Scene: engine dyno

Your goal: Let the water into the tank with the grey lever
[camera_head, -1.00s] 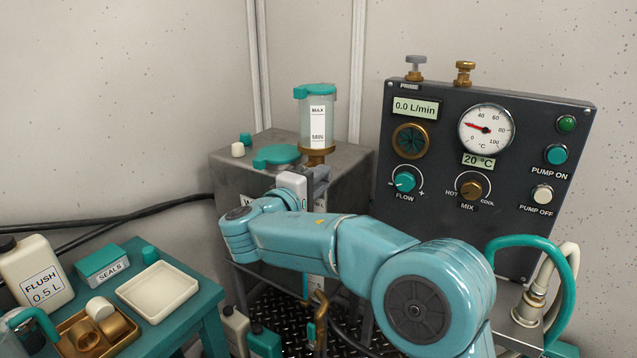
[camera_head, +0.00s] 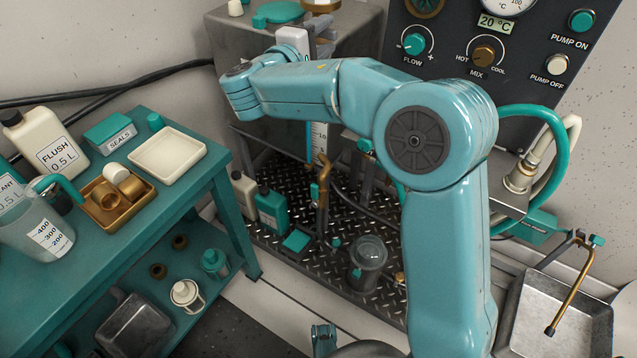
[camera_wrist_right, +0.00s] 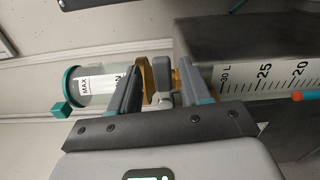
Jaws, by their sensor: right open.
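The tank (camera_head: 235,70) is a grey metal box at the top of the head view. Its side, with a litre scale, shows in the right wrist view (camera_wrist_right: 240,40). My right gripper (camera_head: 322,32) is at the tank's upper front. In the right wrist view, its open fingers (camera_wrist_right: 158,66) stand either side of a small grey piece (camera_wrist_right: 166,80), apparently the grey lever, beside a brass fitting (camera_wrist_right: 147,75). I cannot tell whether they touch it. The lever is not clear in the head view. My left gripper is not in view.
A clear cup (camera_wrist_right: 92,84) marked MAX sits by the brass fitting. The control panel (camera_head: 440,75) stands right of the tank. A teal bench (camera_head: 95,190) at left carries a flush bottle (camera_head: 40,140), brass tray and white tray (camera_head: 162,155).

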